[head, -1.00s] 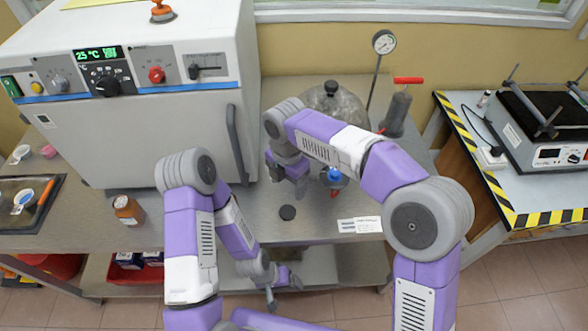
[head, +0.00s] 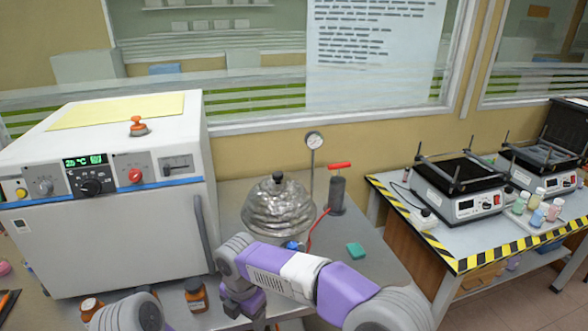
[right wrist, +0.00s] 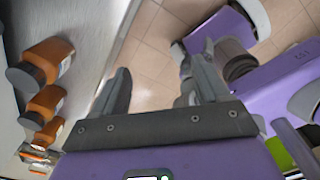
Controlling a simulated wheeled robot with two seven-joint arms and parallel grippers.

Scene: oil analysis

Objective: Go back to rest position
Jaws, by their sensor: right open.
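My right gripper (head: 243,303) hangs at the bottom centre of the head view, over the bench front, beside a brown bottle (head: 196,296). In the right wrist view its two grey fingers (right wrist: 162,88) are spread apart with nothing between them. Below them are floor tiles and the bench edge. Purple and grey parts of mine (right wrist: 215,35) show at the upper right of the right wrist view, and my left gripper's fingers cannot be made out.
The white oven (head: 110,240) stands left on the bench. A silvery domed vessel (head: 278,212), a gauge (head: 314,141) and a red-handled pump (head: 337,192) stand behind my right arm. Several orange-brown bottles (right wrist: 48,60) line the bench. A striped table (head: 450,262) with hotplates is at right.

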